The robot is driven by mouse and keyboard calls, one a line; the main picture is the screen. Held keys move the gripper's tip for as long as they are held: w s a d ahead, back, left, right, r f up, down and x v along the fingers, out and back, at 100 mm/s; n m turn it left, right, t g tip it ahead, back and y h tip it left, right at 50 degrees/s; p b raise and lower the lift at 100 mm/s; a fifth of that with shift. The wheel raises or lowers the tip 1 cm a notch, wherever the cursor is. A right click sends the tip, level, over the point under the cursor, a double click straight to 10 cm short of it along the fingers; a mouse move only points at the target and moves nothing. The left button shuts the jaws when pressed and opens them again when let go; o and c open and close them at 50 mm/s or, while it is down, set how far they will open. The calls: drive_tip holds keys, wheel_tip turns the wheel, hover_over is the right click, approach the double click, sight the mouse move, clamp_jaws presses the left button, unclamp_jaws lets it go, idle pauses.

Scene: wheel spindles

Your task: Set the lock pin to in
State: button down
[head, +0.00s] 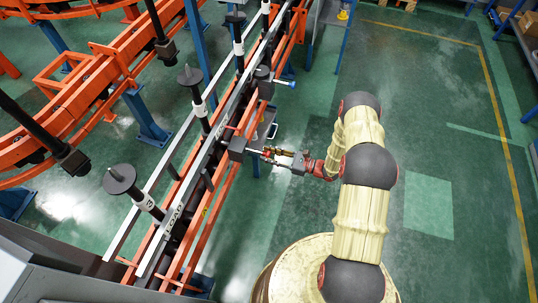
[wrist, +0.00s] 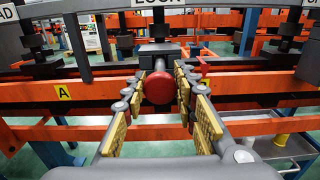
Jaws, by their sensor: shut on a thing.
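The lock pin shows as a round red knob (wrist: 159,88) on a dark shaft in the middle of the wrist view. Behind it is a dark block on the rail, under a label reading LOCK (wrist: 160,3). My gripper (wrist: 160,84) has a yellow-padded finger on each side of the knob and is shut on it. In the head view my gripper (head: 270,153) reaches left to the dark block (head: 237,148) on the orange and grey rail. The knob is hard to make out there between the fingers. How deep the pin sits is not clear.
The rail frame (head: 205,215) runs diagonally, with upright black spindles (head: 120,180) and a LOAD label (head: 175,218). A blue-tipped handle (head: 287,83) sticks out farther along it. A grey tray (wrist: 270,148) is low at right. Green floor on the right is open.

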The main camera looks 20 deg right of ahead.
drive_tip(key=x, duration=0.3)
drive_tip(key=shift+a, duration=0.1)
drive_tip(key=c, duration=1.5)
unclamp_jaws()
drive_tip(key=shift+o, duration=0.2)
drive_tip(key=v, duration=1.2)
drive_tip(key=shift+w, duration=0.1)
drive_tip(key=shift+f, duration=0.1)
